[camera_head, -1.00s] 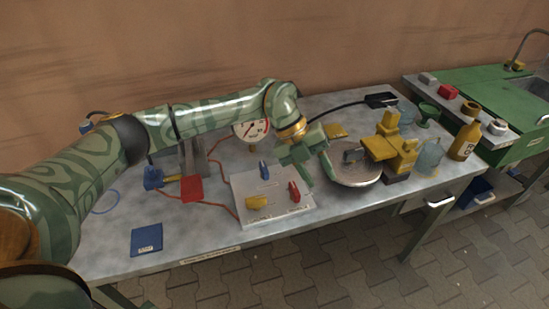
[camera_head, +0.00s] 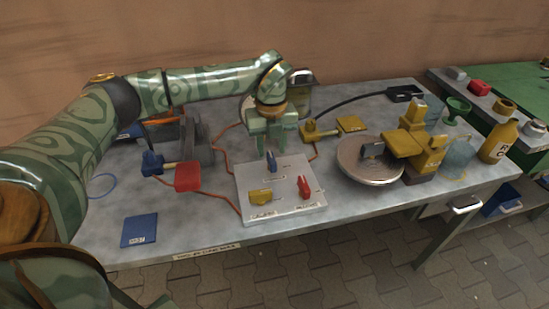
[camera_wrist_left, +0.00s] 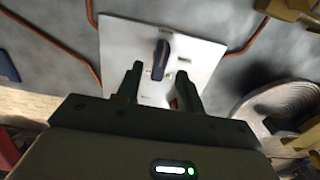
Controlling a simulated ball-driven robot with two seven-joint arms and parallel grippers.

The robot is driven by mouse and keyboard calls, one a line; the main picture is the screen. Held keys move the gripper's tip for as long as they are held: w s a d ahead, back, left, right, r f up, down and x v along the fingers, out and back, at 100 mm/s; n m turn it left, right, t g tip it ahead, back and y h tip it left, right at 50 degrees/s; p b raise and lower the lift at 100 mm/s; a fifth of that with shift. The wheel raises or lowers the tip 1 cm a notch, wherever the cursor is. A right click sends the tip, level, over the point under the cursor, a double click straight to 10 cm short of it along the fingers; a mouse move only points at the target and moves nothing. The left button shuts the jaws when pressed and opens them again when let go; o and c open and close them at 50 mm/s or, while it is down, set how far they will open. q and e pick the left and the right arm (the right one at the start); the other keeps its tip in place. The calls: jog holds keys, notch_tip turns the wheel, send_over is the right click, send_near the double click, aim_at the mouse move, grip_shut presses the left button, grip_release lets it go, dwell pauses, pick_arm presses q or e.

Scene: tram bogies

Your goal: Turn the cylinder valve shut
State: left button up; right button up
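A pale valve board (camera_head: 282,199) lies on the table with a blue lever handle (camera_head: 271,162) at its far side, a yellow one (camera_head: 260,197) at the near left and a red one (camera_head: 304,187) at the near right. Their small labels are unreadable, so I cannot tell which is the cylinder valve. My left gripper (camera_head: 272,150) points down just beyond and above the blue handle. In the left wrist view the gripper (camera_wrist_left: 161,85) has its fingers apart, with the blue handle (camera_wrist_left: 160,58) ahead of the gap, not gripped. My right gripper is not in view.
A round metal plate (camera_head: 352,174) and a yellow fixture (camera_head: 425,150) stand right of the board. A yellow fitting (camera_head: 318,133) lies behind. The near table strip is mostly clear.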

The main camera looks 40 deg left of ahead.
aim_at(272, 157)
pick_arm(q)
jog(key=shift+f+b, duration=0.4)
jog(key=shift+f, duration=1.1)
grip_shut()
